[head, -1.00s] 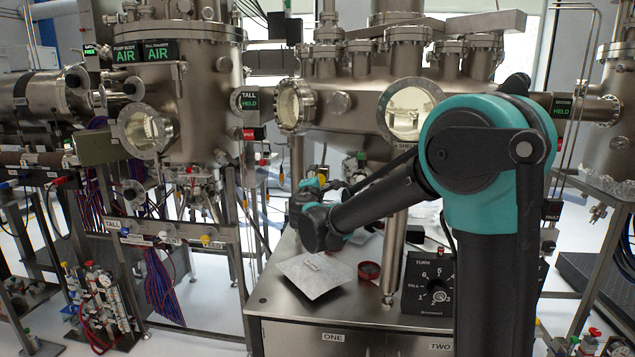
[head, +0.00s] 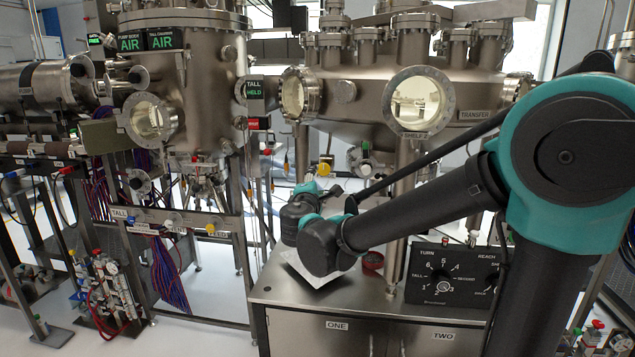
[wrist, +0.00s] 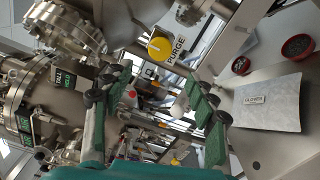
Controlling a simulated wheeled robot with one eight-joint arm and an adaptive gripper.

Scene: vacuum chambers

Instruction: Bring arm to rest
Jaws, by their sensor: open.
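My gripper's fingers are hard to make out there, behind the dark arm links. In the wrist view my gripper (wrist: 160,85) is open, with its two green-padded fingers wide apart. Nothing is between the pads; a yellow PURGE knob (wrist: 160,48) and blurred fittings show beyond them.
A white GLOVES packet (wrist: 267,104) lies on the bench, partly hidden by my arm in the head view. A red round dish (head: 372,261) and a dial box (head: 443,274) are close by. Steel chambers with a round window (head: 419,100) stand behind.

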